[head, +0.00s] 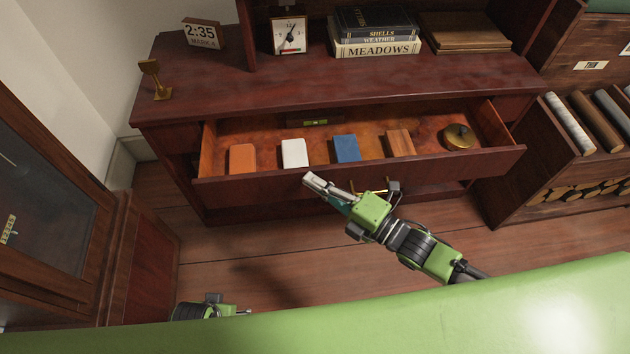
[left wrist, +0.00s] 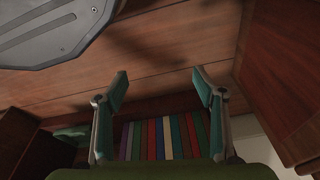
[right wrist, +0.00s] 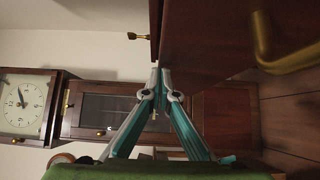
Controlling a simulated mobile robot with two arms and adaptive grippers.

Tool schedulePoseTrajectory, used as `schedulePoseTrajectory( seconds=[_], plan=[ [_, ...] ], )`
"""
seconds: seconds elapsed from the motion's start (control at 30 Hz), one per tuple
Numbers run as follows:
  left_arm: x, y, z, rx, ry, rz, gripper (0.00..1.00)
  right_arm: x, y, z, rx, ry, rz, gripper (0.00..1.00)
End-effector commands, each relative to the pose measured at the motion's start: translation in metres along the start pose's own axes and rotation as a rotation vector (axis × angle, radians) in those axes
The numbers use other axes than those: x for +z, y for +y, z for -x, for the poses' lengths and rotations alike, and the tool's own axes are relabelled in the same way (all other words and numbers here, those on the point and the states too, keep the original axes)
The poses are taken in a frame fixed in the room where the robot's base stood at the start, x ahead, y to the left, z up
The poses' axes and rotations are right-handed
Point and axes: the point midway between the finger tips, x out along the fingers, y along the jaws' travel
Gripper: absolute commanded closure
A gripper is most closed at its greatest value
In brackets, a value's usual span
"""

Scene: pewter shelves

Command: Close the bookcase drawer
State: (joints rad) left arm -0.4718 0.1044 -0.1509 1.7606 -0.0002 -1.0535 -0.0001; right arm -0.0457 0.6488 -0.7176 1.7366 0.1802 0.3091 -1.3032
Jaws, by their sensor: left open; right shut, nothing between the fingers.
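The bookcase drawer (head: 290,187) is pulled out from the dark red bookcase (head: 350,90). It holds an orange block, a white block, a blue block, a brown wooden block and a round brass item. A brass handle (head: 372,187) is on its front and also shows in the right wrist view (right wrist: 285,62). My right gripper (head: 308,178) is shut and empty at the drawer front, left of the handle; whether it touches is unclear. In the right wrist view its fingertips (right wrist: 160,66) meet beside the drawer front. My left gripper (left wrist: 158,80) is open and empty above the floor, away from the drawer.
On the bookcase top stand a clock (head: 290,36), a date sign (head: 203,35) and a stack of books (head: 375,47). A glass-door cabinet (head: 45,190) is at the left. A shelf with rolls (head: 570,125) is at the right. Wood floor (head: 230,250) lies before the drawer.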

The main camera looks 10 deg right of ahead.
Motion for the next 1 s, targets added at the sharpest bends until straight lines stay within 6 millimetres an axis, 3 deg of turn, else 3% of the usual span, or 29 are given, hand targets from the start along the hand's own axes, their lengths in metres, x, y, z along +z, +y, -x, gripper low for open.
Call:
schedulePoseTrajectory(
  seconds=[0.17, 0.6, 1.0],
  plan=[
    [0.001, 0.000, -0.002, 0.000, -0.004, 0.000, 0.37, 0.005, -0.001, -0.004, 0.002, 0.000, 0.002, 1.00],
    [-0.031, -0.004, 0.072, -0.007, 0.046, 0.007, 0.37, 0.055, -0.002, -0.055, 0.003, 0.000, 0.004, 1.00],
    [-0.035, -0.006, 0.141, -0.013, 0.079, 0.012, 0.37, 0.094, -0.002, -0.094, 0.002, -0.001, 0.003, 1.00]
  ],
)
